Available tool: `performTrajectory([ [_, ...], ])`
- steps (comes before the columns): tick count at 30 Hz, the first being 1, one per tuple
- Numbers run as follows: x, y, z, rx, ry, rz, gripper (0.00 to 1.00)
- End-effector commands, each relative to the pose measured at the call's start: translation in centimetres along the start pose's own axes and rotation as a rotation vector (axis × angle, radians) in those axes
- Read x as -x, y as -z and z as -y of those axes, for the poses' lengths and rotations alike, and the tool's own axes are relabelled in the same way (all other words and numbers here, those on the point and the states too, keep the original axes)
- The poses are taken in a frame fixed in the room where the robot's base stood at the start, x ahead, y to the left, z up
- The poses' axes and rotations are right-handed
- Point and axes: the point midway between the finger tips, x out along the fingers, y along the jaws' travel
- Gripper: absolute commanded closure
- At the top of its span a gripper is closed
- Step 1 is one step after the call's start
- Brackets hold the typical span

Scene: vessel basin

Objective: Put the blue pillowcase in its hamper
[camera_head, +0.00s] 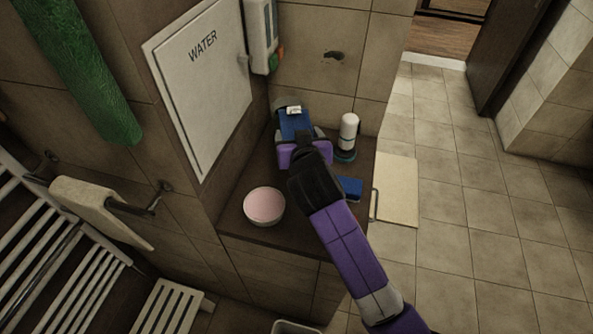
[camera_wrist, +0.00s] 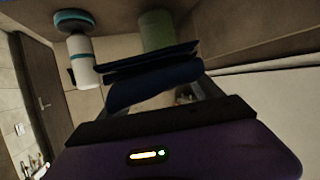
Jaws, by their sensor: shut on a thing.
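The blue pillowcase (camera_head: 294,120) is a folded dark blue cloth with a small white patch on top. My gripper (camera_head: 298,133) is shut on it above the far part of the brown counter. In the wrist view the blue cloth (camera_wrist: 155,88) lies between the two fingers, with its folded layers showing. Whether it touches the counter I cannot tell. No hamper can be clearly made out; only the rim of a pale container (camera_head: 296,327) shows at the bottom edge of the head view.
On the counter (camera_head: 240,212) stand a pink-and-white bowl (camera_head: 264,206), a white bottle (camera_head: 349,131) with a teal base, and another blue item (camera_head: 350,188) beside my arm. A wall cabinet marked WATER (camera_head: 203,80) hangs left.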

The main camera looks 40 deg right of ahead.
Motion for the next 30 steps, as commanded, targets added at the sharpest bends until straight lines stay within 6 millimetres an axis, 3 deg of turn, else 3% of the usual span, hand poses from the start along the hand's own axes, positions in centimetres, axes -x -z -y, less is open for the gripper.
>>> performTrajectory([
  [6, -2.0, -5.1, 0.0, 0.002, 0.000, 0.004, 0.78],
  [12, -3.5, -8.3, 0.0, 0.000, 0.001, 0.000, 0.78],
  [25, -5.2, -12.4, 0.1, 0.001, 0.001, 0.000, 0.78],
  [30, -5.3, -12.7, 0.1, -0.001, 0.002, -0.003, 0.78],
])
